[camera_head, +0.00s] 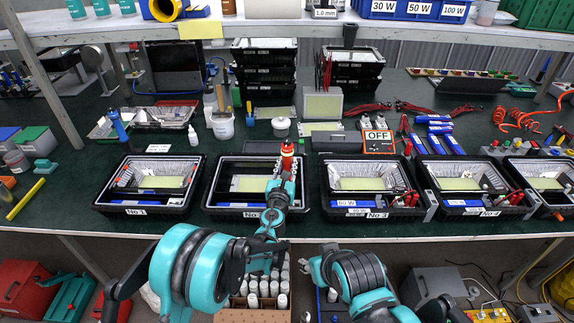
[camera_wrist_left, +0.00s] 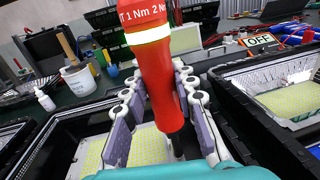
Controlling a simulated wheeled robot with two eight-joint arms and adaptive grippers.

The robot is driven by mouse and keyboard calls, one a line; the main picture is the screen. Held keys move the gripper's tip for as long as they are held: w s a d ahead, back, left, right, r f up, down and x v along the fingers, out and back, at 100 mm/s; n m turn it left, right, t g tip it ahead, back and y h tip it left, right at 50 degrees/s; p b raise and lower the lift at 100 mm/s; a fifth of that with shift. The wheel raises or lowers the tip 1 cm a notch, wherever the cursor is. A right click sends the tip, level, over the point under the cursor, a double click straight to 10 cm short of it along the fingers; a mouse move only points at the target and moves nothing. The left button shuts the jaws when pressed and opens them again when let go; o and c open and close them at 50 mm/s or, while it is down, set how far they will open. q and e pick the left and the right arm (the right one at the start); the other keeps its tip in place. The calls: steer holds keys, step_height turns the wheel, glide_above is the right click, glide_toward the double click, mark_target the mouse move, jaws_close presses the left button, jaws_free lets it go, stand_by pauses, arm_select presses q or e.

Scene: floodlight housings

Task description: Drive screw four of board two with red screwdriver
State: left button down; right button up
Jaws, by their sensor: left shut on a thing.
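The red screwdriver (camera_head: 287,155) stands roughly upright above the second black housing (camera_head: 210,197), whose "No" label is partly hidden by my arm. My left gripper (camera_head: 285,180) is shut on it. In the left wrist view the red screwdriver (camera_wrist_left: 160,75) with a pale band sits between the two fingers of the left gripper (camera_wrist_left: 165,115), its dark shaft pointing down into the housing. A yellow-green board (camera_wrist_left: 140,148) lies in the housing. The screwdriver's tip and the screws are hidden. My right gripper (camera_head: 312,267) is low in front of the table; its fingers are unclear.
Housing No 1 (camera_head: 118,206) stands to the left and housing No 3 (camera_head: 330,210) close to the right, with more beyond. Behind are a white pot (camera_head: 222,127), stacked black housings (camera_head: 264,88) and an "OFF" device (camera_head: 378,142). A shelf edge (camera_head: 300,22) crosses above.

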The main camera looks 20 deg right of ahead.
arm_select(q)
steer(key=shift+f+b, duration=0.6)
stand_by(1.1)
steer(key=shift+f, duration=0.25)
stand_by(1.0)
stand_by(1.1)
